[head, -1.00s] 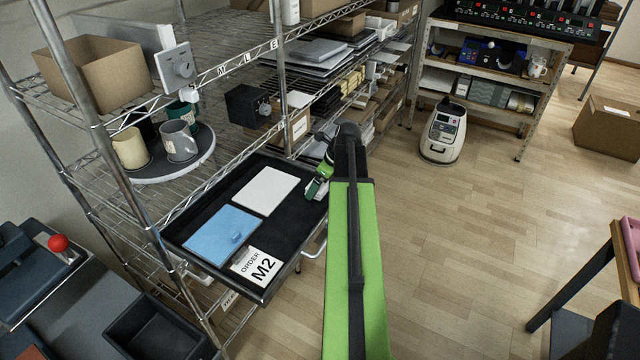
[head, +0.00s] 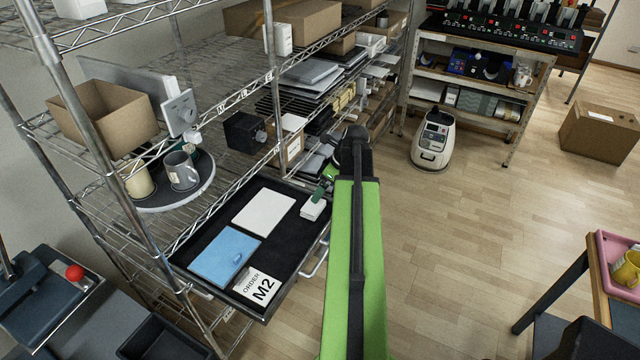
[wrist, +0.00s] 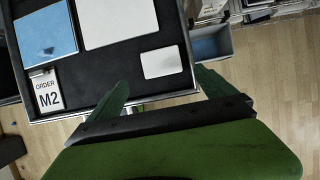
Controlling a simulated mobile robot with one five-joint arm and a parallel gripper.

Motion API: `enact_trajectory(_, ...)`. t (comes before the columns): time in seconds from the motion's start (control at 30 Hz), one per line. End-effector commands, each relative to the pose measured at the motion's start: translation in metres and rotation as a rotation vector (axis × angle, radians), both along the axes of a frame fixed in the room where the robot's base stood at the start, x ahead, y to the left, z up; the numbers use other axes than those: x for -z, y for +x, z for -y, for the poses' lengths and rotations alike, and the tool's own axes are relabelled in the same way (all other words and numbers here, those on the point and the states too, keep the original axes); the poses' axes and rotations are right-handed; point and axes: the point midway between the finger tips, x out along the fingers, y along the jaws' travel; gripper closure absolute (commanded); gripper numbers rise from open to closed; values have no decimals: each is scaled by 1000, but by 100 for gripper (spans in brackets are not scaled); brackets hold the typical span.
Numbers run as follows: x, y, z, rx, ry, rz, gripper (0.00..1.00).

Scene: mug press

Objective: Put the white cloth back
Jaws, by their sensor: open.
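A large flat white sheet (head: 263,212) lies in the black drawer tray (head: 212,227), right of a blue sheet (head: 225,256). A smaller white folded piece (head: 313,209), perhaps the white cloth, lies at the tray's right end. I cannot tell for sure which white thing is the cloth. In the wrist view the small white piece (wrist: 163,62) lies flat on the dark tray floor, apart from the large white sheet (wrist: 117,20). My gripper (wrist: 165,90) is open and empty, its green fingers near the tray's edge, with the small piece just beyond them.
An "ORDER M2" card (head: 258,287) is at the tray's front corner. A wire shelf holds a round turntable (head: 182,198) with mugs, a cardboard box (head: 103,117) and a dark box (head: 243,132). The floor to the right is clear near my arm.

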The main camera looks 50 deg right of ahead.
Motion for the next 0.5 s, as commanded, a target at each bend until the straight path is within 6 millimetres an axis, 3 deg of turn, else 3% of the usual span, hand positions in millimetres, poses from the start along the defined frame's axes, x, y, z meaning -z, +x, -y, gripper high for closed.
enact_trajectory(0.03, -7, -2, 0, 0, 0, 0, 6)
enact_trajectory(0.37, -5, -2, -1, -6, -1, 0, 6)
enact_trajectory(0.43, -4, 6, -14, -71, -19, -5, 6)
enact_trajectory(0.5, -2, 25, -48, -245, -69, -14, 6)
